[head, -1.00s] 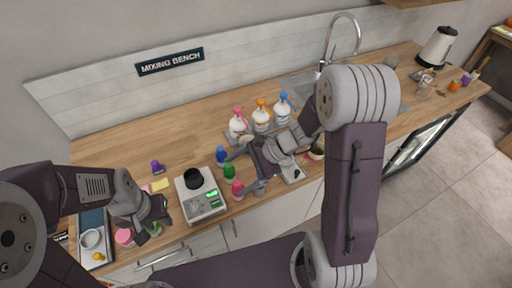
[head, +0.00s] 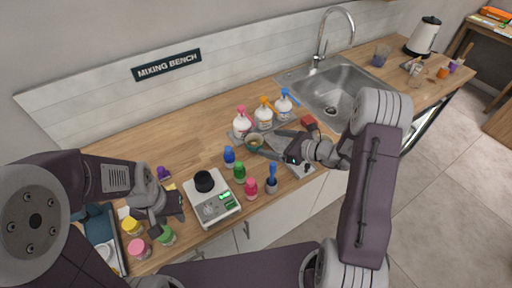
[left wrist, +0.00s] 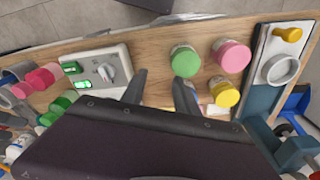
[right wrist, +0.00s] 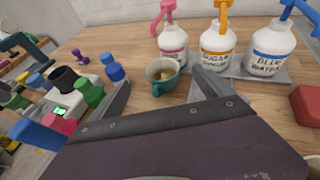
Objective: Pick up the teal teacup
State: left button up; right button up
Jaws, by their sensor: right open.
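The teal teacup (head: 254,146), with something pale brown inside, stands upright on the wooden counter in front of the pump bottles. My right gripper (head: 269,142) is open, its fingers pointing toward the cup. In the right wrist view the teacup (right wrist: 157,88) stands just beyond and between the fingertips (right wrist: 163,80), handle toward the lower left; whether a finger touches it, I cannot tell. My left gripper (head: 168,217) is over the counter's left part; in the left wrist view its fingers (left wrist: 161,82) are apart with nothing between them.
Pink, orange and blue pump bottles (right wrist: 218,48) stand on a grey tray behind the cup. A scale (head: 216,207) with a black cup and several coloured bottles (head: 239,172) stand left of it. A red block (head: 309,123) lies to the right, near the sink (head: 345,88).

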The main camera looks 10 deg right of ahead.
aim_at(248, 138)
jog(key=shift+d+f, duration=0.4)
jog(key=shift+f, duration=0.15)
jog(key=p+x, duration=0.1)
jog(key=x, duration=0.2)
jog(key=shift+w+a, duration=0.1)
jog(key=shift+a, duration=0.1)
jog(key=shift+w+a+f, duration=0.2)
jog(key=shift+w+a, duration=0.05)
jog(key=shift+w, duration=0.05)
jog(key=p+x, duration=0.1)
jog(key=x, duration=0.3)
jog(key=shift+w+a+f, duration=0.1)
jog(key=shift+w+a, duration=0.05)
jog(key=shift+a, duration=0.15)
jog(key=shift+w+a+f, duration=0.1)
jog(key=shift+w, duration=0.05)
jog(key=c, duration=1.8)
jog(key=shift+r, duration=0.2)
